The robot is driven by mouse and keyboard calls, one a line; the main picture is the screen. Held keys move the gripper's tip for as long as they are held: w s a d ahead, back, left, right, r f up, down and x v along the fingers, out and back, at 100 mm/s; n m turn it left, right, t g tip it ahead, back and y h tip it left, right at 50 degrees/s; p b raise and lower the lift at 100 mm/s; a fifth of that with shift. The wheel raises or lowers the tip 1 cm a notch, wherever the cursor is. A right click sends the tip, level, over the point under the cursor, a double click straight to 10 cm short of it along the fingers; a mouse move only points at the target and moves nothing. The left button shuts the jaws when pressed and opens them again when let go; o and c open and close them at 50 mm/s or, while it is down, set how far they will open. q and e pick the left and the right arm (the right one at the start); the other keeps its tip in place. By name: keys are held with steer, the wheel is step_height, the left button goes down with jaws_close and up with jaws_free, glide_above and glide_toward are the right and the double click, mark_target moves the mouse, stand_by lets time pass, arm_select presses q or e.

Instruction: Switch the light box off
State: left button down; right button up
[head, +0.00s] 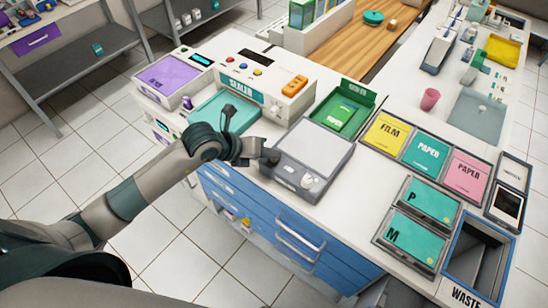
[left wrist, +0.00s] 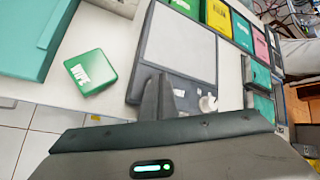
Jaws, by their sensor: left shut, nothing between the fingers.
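The light box (head: 325,133) is a grey box with a pale flat panel on top, standing on the white counter. It also fills the upper middle of the left wrist view (left wrist: 180,50). A round pale knob (head: 308,182) sits on its front strip and shows in the left wrist view (left wrist: 207,103). I cannot tell whether the panel is lit. My left gripper (head: 271,157) is shut and empty at the box's front left corner, left of the knob. Its fingers (left wrist: 160,97) overlap the front strip in the left wrist view; contact is unclear. My right gripper is out of view.
A sealer (head: 258,83) and a teal tray (head: 215,108) stand behind and left of the gripper. A green wipe box (left wrist: 90,72) lies left of the light box. A green tray (head: 343,112) and labelled film and paper boxes (head: 387,132) are to the right.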

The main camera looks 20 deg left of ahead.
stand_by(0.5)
arm_select(q)
steer(key=shift+r+p, duration=0.6)
steer(key=shift+r, duration=0.15)
steer(key=shift+r, duration=0.1)
step_height(320, 180, up, 5)
steer(key=p, duration=0.3)
steer(key=shift+p, duration=0.35)
steer(key=shift+f, duration=0.2)
